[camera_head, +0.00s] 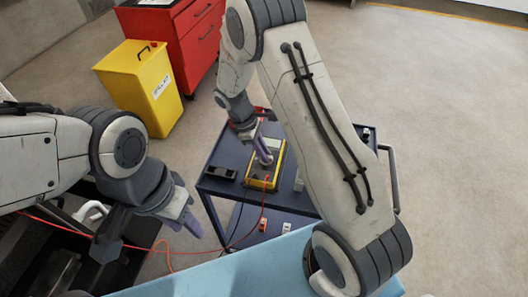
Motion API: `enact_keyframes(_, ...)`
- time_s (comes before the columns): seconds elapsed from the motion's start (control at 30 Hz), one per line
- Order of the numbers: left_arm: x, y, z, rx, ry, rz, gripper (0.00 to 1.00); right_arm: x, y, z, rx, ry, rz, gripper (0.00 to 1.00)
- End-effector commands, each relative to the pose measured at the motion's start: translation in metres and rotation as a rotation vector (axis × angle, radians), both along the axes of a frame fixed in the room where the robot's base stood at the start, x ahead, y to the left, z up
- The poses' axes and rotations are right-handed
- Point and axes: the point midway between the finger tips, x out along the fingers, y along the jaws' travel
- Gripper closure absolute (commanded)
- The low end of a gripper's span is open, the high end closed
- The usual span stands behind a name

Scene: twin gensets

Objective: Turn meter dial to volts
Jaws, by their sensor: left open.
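The meter (260,183) is a yellow-edged box with a dark face and a pale screen, lying on top of a dark blue cart. My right gripper (264,157) reaches down over the meter's face, its purple fingertips at the middle where a dial would be. The dial is hidden behind the fingers, and I cannot tell whether they touch it or how far apart they are. My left gripper (188,219) is open and empty, left of the cart and away from the meter.
The cart top (228,155) also carries a small black tray (221,172). A red lead (250,232) runs from the meter down and left past my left gripper. A yellow bin (140,85) and red drawer cabinet (195,40) stand behind. A light blue surface (230,277) is in front.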

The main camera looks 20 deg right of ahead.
Motion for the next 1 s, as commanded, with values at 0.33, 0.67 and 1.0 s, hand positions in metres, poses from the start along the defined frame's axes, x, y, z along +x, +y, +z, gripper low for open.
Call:
enact_keyframes(0.33, 0.000, 0.000, 0.002, 0.000, 0.000, 0.000, 0.59, 0.000, -0.001, 0.001, 0.000, 0.001, -0.035, 1.00)
enact_keyframes(0.67, 0.000, 0.000, 0.010, 0.000, 0.000, 0.000, 0.59, 0.002, -0.002, 0.002, 0.000, 0.000, -0.243, 1.00)
enact_keyframes(1.0, 0.000, 0.000, 0.017, 0.000, 0.000, 0.000, 0.59, 0.003, -0.003, 0.002, 0.000, 0.000, -0.529, 1.00)
